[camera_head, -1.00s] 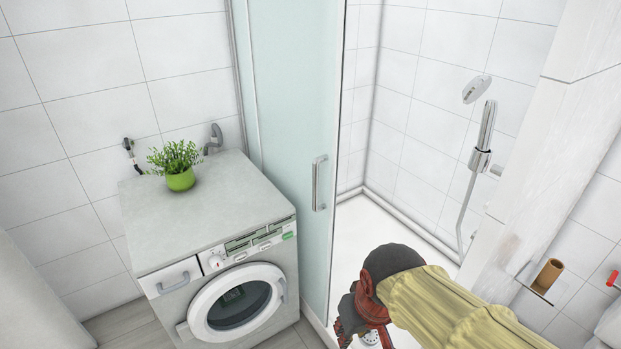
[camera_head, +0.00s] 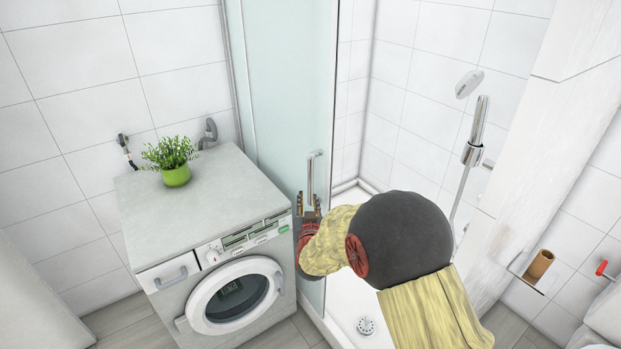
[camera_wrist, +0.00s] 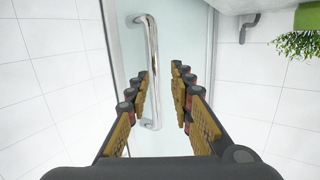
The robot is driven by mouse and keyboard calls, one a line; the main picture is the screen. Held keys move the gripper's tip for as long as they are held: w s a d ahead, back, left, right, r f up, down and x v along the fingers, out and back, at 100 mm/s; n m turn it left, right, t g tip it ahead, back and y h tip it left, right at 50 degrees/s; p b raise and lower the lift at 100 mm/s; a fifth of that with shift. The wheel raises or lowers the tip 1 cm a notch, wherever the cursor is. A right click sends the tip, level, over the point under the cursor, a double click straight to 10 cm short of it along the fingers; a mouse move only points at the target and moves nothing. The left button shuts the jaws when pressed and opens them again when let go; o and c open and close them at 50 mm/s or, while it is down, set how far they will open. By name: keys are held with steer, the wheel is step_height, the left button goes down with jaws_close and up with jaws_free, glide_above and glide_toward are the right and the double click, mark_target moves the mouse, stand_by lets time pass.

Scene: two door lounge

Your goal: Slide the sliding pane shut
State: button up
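The sliding pane (camera_head: 285,95) is a pale green frosted glass shower door at the left part of the shower opening; the right part of the opening is uncovered. A vertical chrome bar handle (camera_head: 315,178) is on the pane near its right edge. My gripper (camera_head: 308,203) is at the lower end of the handle. In the wrist view, my gripper (camera_wrist: 160,85) is open, its two fingers apart, with the handle (camera_wrist: 153,70) showing between them, closer to the left finger. I cannot tell whether a finger touches it.
A washing machine (camera_head: 215,225) with a potted plant (camera_head: 175,170) on top stands close left of the pane. A shower head (camera_head: 468,84) hangs on the right wall. The white shower tray (camera_head: 350,310) with a drain is clear. A paper roll holder (camera_head: 538,266) is at right.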

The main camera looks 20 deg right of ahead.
mark_target(311, 180)
steer(key=shift+t+h, duration=0.4)
steer(key=shift+t, duration=0.2)
steer(key=w+d+r, duration=0.1)
steer(key=w, duration=0.1)
steer(key=w+d+r+b, duration=0.1)
steer(key=w, duration=0.2)
steer(key=w+d+r, duration=0.1)
steer(key=w, duration=0.1)
steer(key=shift+w+r+b, duration=0.2)
steer(key=shift+w+b, duration=0.05)
steer(key=shift+b, duration=0.15)
jaws_close()
